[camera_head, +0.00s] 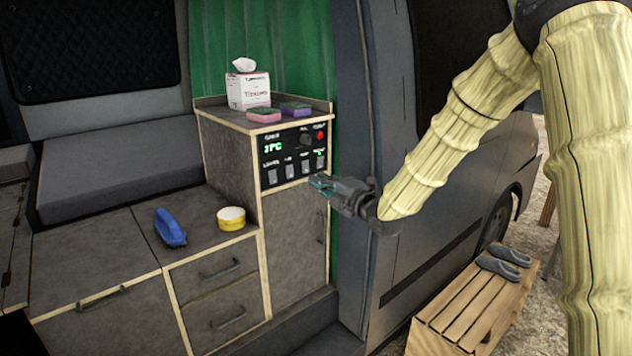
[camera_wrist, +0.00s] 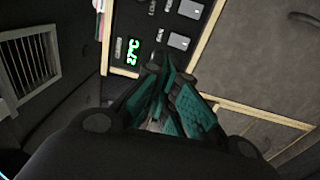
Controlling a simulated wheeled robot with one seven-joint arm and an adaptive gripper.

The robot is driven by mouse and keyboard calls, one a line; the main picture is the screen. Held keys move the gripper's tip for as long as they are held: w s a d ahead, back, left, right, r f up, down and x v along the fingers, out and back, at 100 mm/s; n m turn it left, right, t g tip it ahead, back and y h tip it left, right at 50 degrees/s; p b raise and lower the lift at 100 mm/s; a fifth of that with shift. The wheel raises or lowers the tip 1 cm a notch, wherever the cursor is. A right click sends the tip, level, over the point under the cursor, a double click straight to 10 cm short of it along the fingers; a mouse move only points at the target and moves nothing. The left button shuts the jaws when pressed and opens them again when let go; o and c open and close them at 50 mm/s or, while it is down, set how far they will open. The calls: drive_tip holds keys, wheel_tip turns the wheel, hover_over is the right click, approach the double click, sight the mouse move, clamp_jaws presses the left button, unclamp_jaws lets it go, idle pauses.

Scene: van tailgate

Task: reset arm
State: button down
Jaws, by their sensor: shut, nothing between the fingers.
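My gripper (camera_head: 322,184) is shut and empty. Its teal fingertips are in front of the lower right part of the black control panel (camera_head: 292,153) on the cabinet. The panel has a green temperature readout, a dark knob, a red button and a row of light switches. In the wrist view my gripper's teal fingers (camera_wrist: 172,100) are together, with the panel (camera_wrist: 165,35) and its green readout beyond them. I cannot tell whether the fingertips touch the panel. My arm reaches in from the upper right of the head view.
On the cabinet top (camera_head: 222,113) are a tissue box (camera_head: 248,90), a pink sponge (camera_head: 263,115) and a purple sponge (camera_head: 296,109). A blue brush (camera_head: 170,228) and yellow tape roll (camera_head: 231,218) lie on the lower counter. A wooden crate (camera_head: 470,310) with grey slippers (camera_head: 503,262) stands outside.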

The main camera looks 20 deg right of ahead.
drive_tip(key=shift+s+r, duration=0.15)
drive_tip(key=shift+s, duration=0.15)
drive_tip(key=s+a+f+m+g+h, duration=0.1)
drive_tip(key=s+f+m+g, duration=0.15)
drive_tip(key=f, duration=0.75)
drive_tip(key=s+a+f+m+g+h, duration=0.1)
drive_tip(key=s+a+f+m+g, duration=0.2)
drive_tip(key=f, duration=0.7)
drive_tip(key=s+a+f+m+g+h, duration=0.15)
drive_tip(key=s+f+m, duration=0.25)
drive_tip(key=s+f, duration=0.45)
drive_tip(key=s+f+m+g+h, duration=0.15)
drive_tip(key=s+f+m, duration=0.3)
drive_tip(key=f, duration=0.65)
drive_tip(key=s+f+m+g, duration=0.3)
drive_tip(key=s+f, duration=0.2)
drive_tip(key=s, duration=0.6)
drive_tip(key=s+f+m+g+h, duration=0.1)
drive_tip(key=s+f, duration=0.4)
drive_tip(key=s, duration=0.6)
drive_tip(key=s+f+m+g, duration=0.4)
drive_tip(key=s+f+g, duration=0.1)
drive_tip(key=s, duration=0.7)
drive_tip(key=shift+a+f+m+h, duration=0.3)
drive_tip(key=shift+a+f, duration=0.05)
drive_tip(key=shift+a, duration=0.1)
drive_tip(key=shift+w, duration=0.1)
drive_tip(key=shift+s+r, duration=0.2)
drive_tip(key=shift+s, duration=0.15)
